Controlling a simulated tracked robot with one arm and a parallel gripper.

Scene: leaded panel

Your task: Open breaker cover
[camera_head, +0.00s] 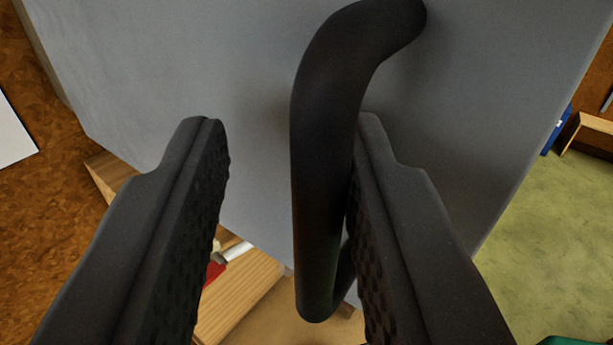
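A large flat grey panel (180,60), which looks like the breaker cover, fills the upper middle of the view and is seen at a tilt. A black bar handle (322,190) stands out from it and runs from the top right down to the lower middle. My gripper (290,140) is open, with one finger on each side of the handle. The right finger is against or very close to the handle's right side. A clear gap lies between the handle and the left finger. The panel's hinge and whatever is behind it are hidden.
Below the panel lie a light wooden piece (240,300) and a small red thing beside a white cylinder (236,251). A brown surface is at the left with a white sheet (12,138). Green floor (555,230) shows at the right, with a blue object and a wooden box (590,135).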

